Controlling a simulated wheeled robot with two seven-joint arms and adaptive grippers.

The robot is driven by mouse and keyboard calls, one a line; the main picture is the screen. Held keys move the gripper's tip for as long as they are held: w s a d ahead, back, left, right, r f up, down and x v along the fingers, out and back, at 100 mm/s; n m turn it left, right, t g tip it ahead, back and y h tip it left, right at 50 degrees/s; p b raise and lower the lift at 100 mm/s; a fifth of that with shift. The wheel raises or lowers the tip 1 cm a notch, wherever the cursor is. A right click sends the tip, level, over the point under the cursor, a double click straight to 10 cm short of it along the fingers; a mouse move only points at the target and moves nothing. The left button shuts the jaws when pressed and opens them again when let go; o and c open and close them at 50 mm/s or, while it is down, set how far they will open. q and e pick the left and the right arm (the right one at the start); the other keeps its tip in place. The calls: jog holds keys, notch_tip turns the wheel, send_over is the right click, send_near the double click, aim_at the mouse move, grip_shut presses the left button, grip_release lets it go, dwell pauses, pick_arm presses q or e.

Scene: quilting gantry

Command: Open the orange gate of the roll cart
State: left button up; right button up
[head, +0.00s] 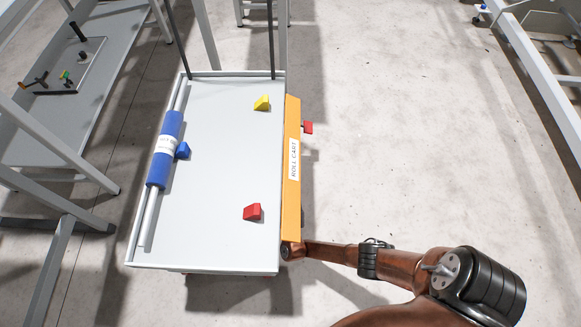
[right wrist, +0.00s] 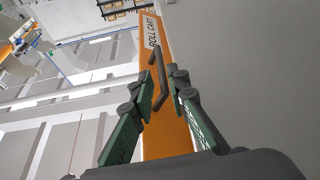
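The roll cart (head: 215,255) is a pale grey tray cart in the head view. Its orange gate (head: 292,215), marked "ROLL CART", runs along the cart's right side; the gate (right wrist: 163,139) also fills the middle of the right wrist view. A dark bent handle (right wrist: 163,82) stands out from the gate's face. My right gripper (right wrist: 162,84) is open, with its green-padded fingers on either side of the handle; contact cannot be told. In the head view my right arm reaches the gate's near end, and its fingers are hidden there. My left gripper is not in view.
On the cart lie a blue roll (head: 158,172) on rails, a blue block (head: 183,150), a yellow block (head: 262,103) and a red block (head: 252,212). A red piece (head: 308,127) sticks out right of the gate. Floor (head: 400,120) to the right is clear.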

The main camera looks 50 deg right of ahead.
jog(key=v, duration=0.5)
jog(key=shift+s+a+f, duration=0.1)
jog(key=shift+s+a, duration=0.05)
jog(key=shift+a, duration=0.1)
